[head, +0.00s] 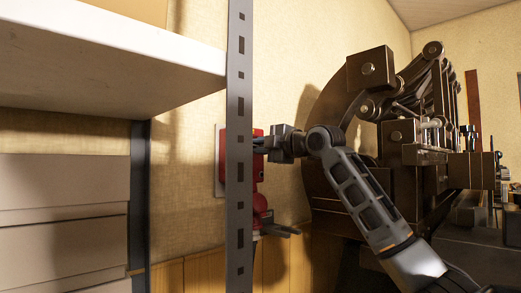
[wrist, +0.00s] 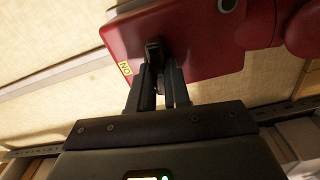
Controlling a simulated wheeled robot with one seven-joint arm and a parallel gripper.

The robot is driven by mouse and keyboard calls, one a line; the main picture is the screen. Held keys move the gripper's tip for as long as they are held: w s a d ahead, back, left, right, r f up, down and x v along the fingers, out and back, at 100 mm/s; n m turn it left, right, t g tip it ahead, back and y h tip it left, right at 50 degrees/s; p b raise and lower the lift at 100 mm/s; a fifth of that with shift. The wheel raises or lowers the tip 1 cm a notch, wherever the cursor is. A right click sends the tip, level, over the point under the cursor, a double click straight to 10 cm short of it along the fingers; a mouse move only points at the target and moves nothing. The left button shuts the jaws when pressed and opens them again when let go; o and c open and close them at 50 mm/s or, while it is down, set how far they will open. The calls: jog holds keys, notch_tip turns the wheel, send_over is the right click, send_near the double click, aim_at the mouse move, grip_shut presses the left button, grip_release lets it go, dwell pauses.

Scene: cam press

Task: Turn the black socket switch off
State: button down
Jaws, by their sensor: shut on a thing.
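A red socket box (head: 259,172) is mounted on a grey plate on the wall, partly hidden behind the shelf's metal post in the head view. The box also shows at the top of the wrist view (wrist: 205,45). The black switch (wrist: 152,48) stands on its face. A yellow label reading "ON" (wrist: 125,69) is beside the switch, to its left in the wrist view. My gripper (wrist: 158,75) is shut on the black switch, one finger on each side. In the head view my gripper (head: 262,144) reaches the box from the right.
A slotted metal post (head: 239,90) of a shelf (head: 110,60) stands close left of my gripper. A red plug with a dark end (head: 266,222) sticks out below the box. A large dark press (head: 400,160) stands at the right.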

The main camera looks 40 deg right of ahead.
jog(key=shift+f+n, duration=0.15)
jog(key=shift+n, duration=0.45)
jog(key=c, duration=1.1)
grip_release()
jog(key=shift+s+d+b, duration=0.15)
jog(key=shift+s+b, duration=0.2)
jog(key=shift+s, duration=3.55)
